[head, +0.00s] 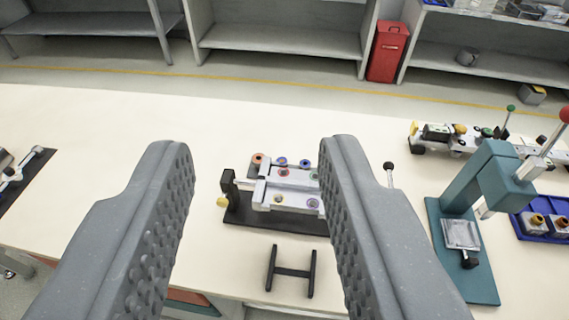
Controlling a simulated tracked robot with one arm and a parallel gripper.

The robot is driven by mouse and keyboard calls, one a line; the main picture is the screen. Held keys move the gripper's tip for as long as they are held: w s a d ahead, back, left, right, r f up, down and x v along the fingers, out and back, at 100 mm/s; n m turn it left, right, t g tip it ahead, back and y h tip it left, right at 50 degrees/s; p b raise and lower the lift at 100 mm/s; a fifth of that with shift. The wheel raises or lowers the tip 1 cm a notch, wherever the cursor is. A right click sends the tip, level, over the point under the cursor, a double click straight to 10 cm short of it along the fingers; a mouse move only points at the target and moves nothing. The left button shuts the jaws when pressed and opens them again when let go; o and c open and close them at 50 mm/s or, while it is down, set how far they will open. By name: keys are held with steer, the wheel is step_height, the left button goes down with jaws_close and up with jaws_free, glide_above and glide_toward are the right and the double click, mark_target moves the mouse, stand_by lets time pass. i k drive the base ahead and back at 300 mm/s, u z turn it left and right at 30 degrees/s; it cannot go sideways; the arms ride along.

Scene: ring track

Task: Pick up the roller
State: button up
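My gripper (257,150) is open, its two grey studded fingers wide apart, with nothing between them in contact. Beyond and between the fingers, a silver fixture (262,194) with several small coloured rings lies on a black base plate (270,216) on the cream table. The right finger hides its right part. In front of it, near the table's front edge, is a black H-shaped piece (292,272) with two bars joined by a crosspiece. I cannot tell for certain which thing is the roller.
A teal press (468,248) with a red-knobbed lever stands at the right. Beside it is a blue tray (533,236) with small parts. A wheeled assembly (455,137) lies at the back right. A black mat (28,180) is at the left.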

mark_target(283, 161)
steer(key=z, duration=0.1)
steer(key=i, duration=1)
steer(key=u, duration=0.1)
